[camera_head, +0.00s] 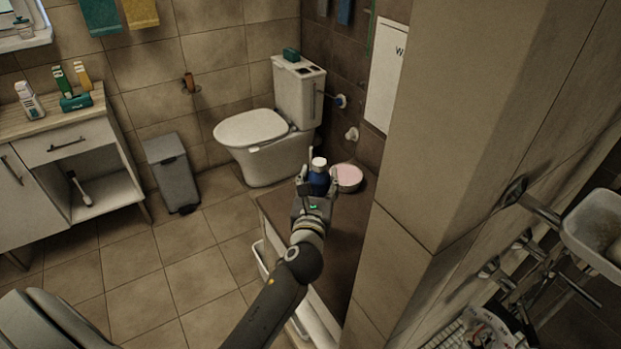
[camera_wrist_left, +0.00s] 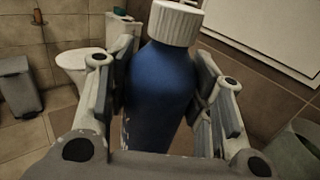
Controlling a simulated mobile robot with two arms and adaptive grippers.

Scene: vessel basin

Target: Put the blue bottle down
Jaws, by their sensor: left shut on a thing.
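The blue bottle (camera_head: 319,180) has a white cap and stands upright between the fingers of my left gripper (camera_head: 319,178). In the left wrist view the blue bottle (camera_wrist_left: 160,88) fills the middle, with the fingers of my left gripper (camera_wrist_left: 165,95) pressed on both sides. In the head view it is over the far part of a dark-topped cabinet (camera_head: 340,230). The bottle's base is hidden, so I cannot tell whether it touches the top. My right gripper is not in view.
A round pink-topped container (camera_head: 347,177) sits just right of the bottle. A toilet (camera_head: 255,132) and a grey bin (camera_head: 172,172) stand beyond to the left. A tiled wall corner (camera_head: 440,130) rises close on the right. The cabinet top nearer me looks bare.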

